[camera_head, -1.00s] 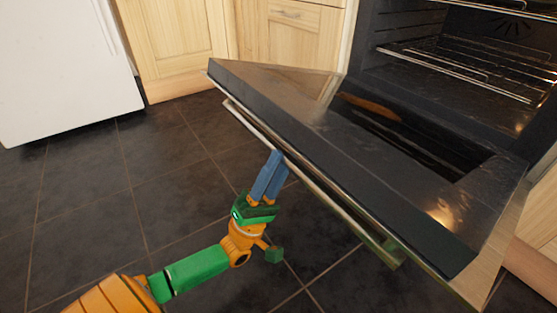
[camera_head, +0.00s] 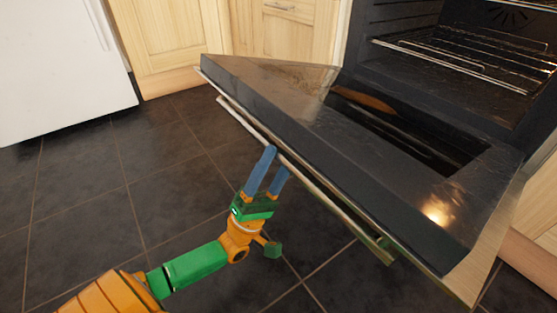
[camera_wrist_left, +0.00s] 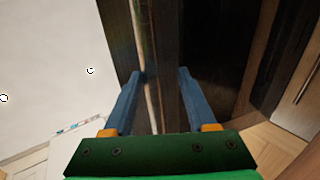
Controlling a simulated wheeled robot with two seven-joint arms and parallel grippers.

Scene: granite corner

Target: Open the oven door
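The oven door (camera_head: 290,110) is hinged down and stands wide open, its inner face up, in the head view. Its long handle bar (camera_head: 240,119) runs along the outer face near the free edge. My left gripper (camera_head: 277,158) is at the middle of the handle, below the door's free edge. In the left wrist view my left gripper (camera_wrist_left: 160,72) has its blue fingers apart, with the handle bar (camera_wrist_left: 147,60) passing between them, nearer the left finger. I cannot tell whether a finger touches it. My right gripper is out of view.
The oven cavity (camera_head: 400,85) with a wire rack (camera_head: 465,62) is exposed at upper right. Wooden cabinets (camera_head: 180,40) stand behind, a white appliance (camera_head: 60,70) at upper left. Dark tiled floor (camera_head: 90,200) is free left of the door.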

